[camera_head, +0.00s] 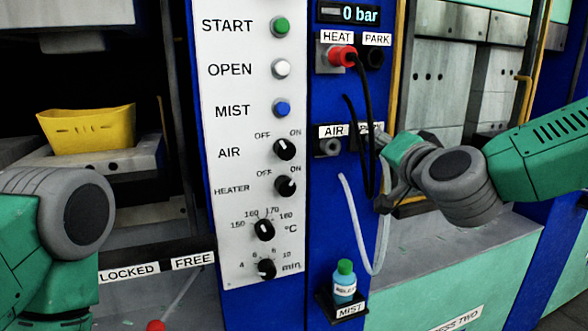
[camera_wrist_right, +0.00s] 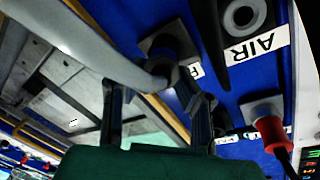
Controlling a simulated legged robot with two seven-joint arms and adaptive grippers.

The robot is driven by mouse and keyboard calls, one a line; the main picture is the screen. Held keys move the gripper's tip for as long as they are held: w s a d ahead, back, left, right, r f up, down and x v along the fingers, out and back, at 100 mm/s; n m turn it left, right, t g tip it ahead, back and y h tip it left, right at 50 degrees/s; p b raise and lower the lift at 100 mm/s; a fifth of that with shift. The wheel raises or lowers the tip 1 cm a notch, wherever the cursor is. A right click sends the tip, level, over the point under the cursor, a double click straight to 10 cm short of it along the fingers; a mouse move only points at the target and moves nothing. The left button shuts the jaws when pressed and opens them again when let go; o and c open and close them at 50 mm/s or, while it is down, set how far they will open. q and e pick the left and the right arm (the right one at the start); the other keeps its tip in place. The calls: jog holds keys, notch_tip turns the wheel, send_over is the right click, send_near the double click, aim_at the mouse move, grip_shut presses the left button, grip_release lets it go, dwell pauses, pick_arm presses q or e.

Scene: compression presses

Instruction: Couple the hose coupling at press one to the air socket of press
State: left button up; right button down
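The air socket (camera_head: 328,147) of press one is an empty dark ring beside the AIR label; it also shows in the wrist view (camera_wrist_right: 240,16). The hose coupling (camera_wrist_right: 172,66) is a dark cylinder at the square parking plate beside it, with a pale grey hose (camera_wrist_right: 85,38) running from it. In the head view the hose (camera_head: 350,215) hangs in a loop, and my gripper hides the coupling. My right gripper (camera_head: 382,172) is at the parking place. In the wrist view its fingers (camera_wrist_right: 155,100) are apart, with the coupling's end near the right-hand fingertip. My left gripper is out of view.
A red plug (camera_head: 342,56) sits in the HEAT socket; its black cable (camera_head: 367,120) hangs close by the air socket and my right gripper. A bottle (camera_head: 344,282) stands in the MIST holder below. The knob panel (camera_head: 226,200) is left of the column.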

jog(key=shift+s+a+f+y, duration=0.1)
jog(key=shift+s+f+y, duration=0.05)
jog(key=shift+f, duration=0.2)
jog(key=shift+s+a+f+y, duration=0.1)
jog(key=shift+f+y, duration=0.05)
jog(key=shift+f, duration=0.2)
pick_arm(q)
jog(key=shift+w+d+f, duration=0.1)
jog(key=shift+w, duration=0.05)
pick_arm(e)
jog(key=shift+g, duration=0.3)
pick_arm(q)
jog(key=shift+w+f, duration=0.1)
pick_arm(e)
jog(key=shift+s+a+f, duration=0.1)
jog(key=shift+s+a, duration=0.05)
jog(key=shift+s, duration=0.05)
jog(key=shift+s+d+r, duration=0.2)
jog(key=shift+s+d, duration=0.2)
jog(key=shift+s, duration=0.3)
jog(key=shift+a, duration=0.15)
jog(key=shift+s+r, duration=0.25)
jog(key=shift+r, duration=0.05)
jog(key=shift+d, duration=0.5)
jog(key=shift+a, duration=0.15)
